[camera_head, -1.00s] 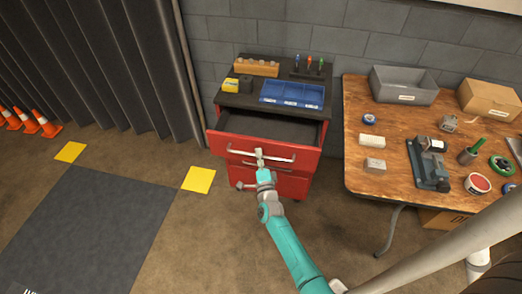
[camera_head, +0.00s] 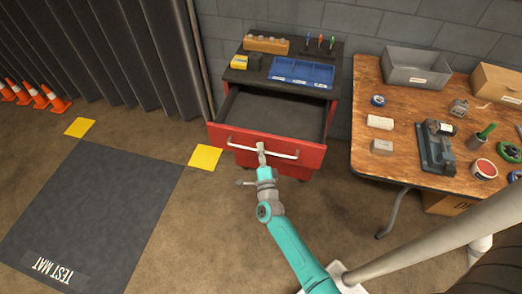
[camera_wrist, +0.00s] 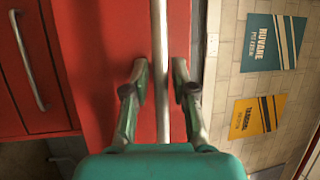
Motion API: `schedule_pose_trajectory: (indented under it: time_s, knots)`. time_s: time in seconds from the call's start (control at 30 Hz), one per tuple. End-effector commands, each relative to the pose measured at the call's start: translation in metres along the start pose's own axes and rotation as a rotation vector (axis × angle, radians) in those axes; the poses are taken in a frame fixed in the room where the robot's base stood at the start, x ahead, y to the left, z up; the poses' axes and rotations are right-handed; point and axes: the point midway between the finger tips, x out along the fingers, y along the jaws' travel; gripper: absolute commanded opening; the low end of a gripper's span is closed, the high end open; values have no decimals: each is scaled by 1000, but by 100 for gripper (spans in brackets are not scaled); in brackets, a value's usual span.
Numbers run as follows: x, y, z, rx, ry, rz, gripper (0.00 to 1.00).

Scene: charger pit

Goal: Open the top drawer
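The red tool cabinet (camera_head: 334,98) stands against the grey block wall. Its top drawer (camera_head: 312,158) is pulled far out, and its dark inside (camera_head: 270,110) looks empty. A pale bar handle (camera_head: 286,154) runs across the drawer front. My gripper (camera_head: 261,150) is at this handle, left of its middle. In the wrist view, the handle (camera_wrist: 160,25) passes between the two fingers of my gripper (camera_wrist: 160,75), which are closed in around it with narrow gaps showing. The lower drawers are mostly hidden under the top one in the head view.
A blue bin (camera_head: 302,72), a yellow box (camera_head: 239,62) and a wooden block (camera_head: 266,44) sit on the cabinet. A cluttered wooden workbench (camera_head: 375,170) stands to the right. A dark test mat (camera_head: 95,200) and open floor lie to the left.

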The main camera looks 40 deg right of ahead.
Motion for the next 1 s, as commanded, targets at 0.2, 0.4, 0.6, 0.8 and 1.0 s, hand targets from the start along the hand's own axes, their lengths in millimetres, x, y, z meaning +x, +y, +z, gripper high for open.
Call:
schedule_pose_trajectory:
  time_s: [0.2, 0.4, 0.6, 0.8, 1.0]
  knots:
    - [0, 0, 0, 0, 0, -1, 39]
    - [-5, 0, 0, 0, 0, -1, 39]
    - [-34, 1, 0, -2, -2, 1, 39]
    - [-75, 0, 1, -1, -3, 1, 39]
    - [-105, 0, 1, 0, -3, 0, 39]
